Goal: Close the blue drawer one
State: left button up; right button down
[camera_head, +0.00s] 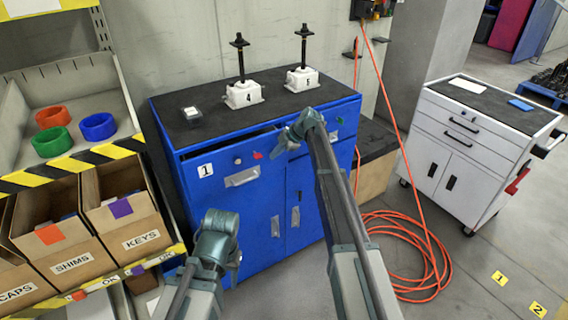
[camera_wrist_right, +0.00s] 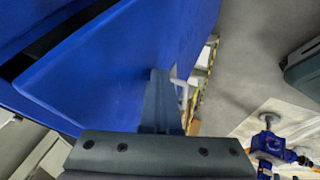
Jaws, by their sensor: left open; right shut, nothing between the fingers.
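The blue cabinet (camera_head: 262,215) stands against the wall. Its left drawer, drawer one (camera_head: 225,172), has a white label "1" and a grey handle. A dark gap above its front shows that it stands slightly open. My right gripper (camera_head: 303,121) is shut and empty near the right end of this drawer's front. In the right wrist view, the shut fingers (camera_wrist_right: 161,100) lie in front of a blue panel (camera_wrist_right: 110,75), with a dark gap behind its edge; I cannot tell whether they touch it. My left gripper (camera_head: 218,225) is open and empty, low in front of the cabinet's left side.
Two black-and-white screw jacks (camera_head: 243,92) stand on the cabinet top. A shelf with cardboard bins (camera_head: 125,225) is at the left. An orange hose (camera_head: 420,270) coils on the floor at the right. A white tool cart (camera_head: 470,145) stands further right.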

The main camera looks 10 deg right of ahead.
aim_at(274, 144)
jog(key=w, duration=0.1)
jog(key=w+a, duration=0.1)
jog(key=w, duration=0.1)
jog(key=shift+w, duration=0.3)
jog(key=shift+a+r, duration=0.1)
pick_arm(q)
jog(key=shift+d, duration=0.1)
